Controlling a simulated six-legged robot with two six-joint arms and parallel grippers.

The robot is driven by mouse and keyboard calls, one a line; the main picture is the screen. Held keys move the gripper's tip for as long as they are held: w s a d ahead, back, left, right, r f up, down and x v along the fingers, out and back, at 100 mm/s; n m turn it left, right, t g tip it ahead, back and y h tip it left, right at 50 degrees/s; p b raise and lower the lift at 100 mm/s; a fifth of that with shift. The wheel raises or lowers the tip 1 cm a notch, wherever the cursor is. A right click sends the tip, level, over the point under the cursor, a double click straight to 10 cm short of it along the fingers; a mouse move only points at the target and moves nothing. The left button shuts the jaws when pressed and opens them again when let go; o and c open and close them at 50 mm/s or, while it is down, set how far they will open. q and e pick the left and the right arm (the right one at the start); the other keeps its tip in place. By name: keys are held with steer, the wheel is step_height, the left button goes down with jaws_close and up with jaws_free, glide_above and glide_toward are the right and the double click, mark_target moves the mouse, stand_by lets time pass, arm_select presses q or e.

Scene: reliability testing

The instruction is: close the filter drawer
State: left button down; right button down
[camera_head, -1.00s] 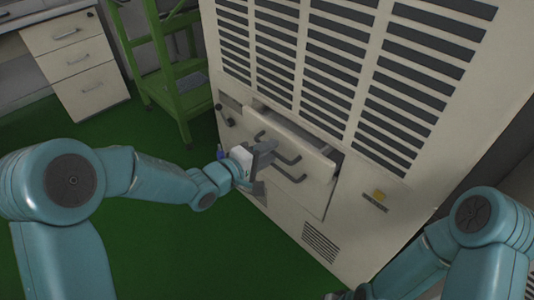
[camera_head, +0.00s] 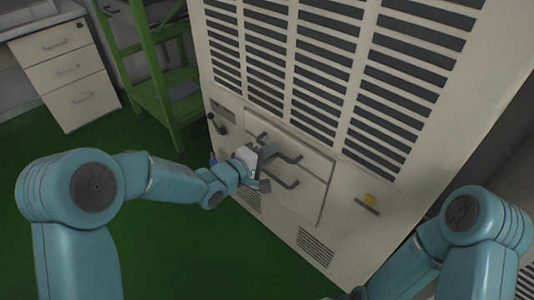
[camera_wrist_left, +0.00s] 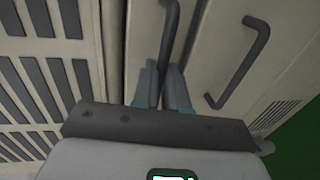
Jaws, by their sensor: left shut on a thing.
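The filter drawer (camera_head: 312,172) is a pale front panel in the large cabinet, with dark bar handles. In the head view its front looks flush, or nearly so, with the cabinet face, and no open top shows. My left gripper (camera_head: 266,165) is at the drawer front. In the left wrist view its fingers (camera_wrist_left: 163,85) are closed around one dark handle (camera_wrist_left: 170,28). A second handle (camera_wrist_left: 240,65) is free to the right.
The cabinet (camera_head: 375,215) has slatted vents above the drawer and small grilles below. A green step frame (camera_head: 165,95) stands to its left on the green floor. A white drawer unit (camera_head: 70,70) is at the back left. The floor in front is clear.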

arm_select(q)
steer(key=c, duration=1.3)
jaws_free()
steer(key=shift+w+d+r, duration=0.1)
steer(key=shift+w+r, duration=0.05)
steer(key=shift+c, duration=0.2)
steer(key=shift+o, duration=0.9)
steer(key=shift+w+d, duration=0.1)
steer(key=p+v, duration=0.3)
steer(key=v, duration=1.3)
steer(key=shift+s+a+p, duration=0.2)
steer(key=shift+s+p, duration=0.1)
steer(key=shift+p, duration=0.1)
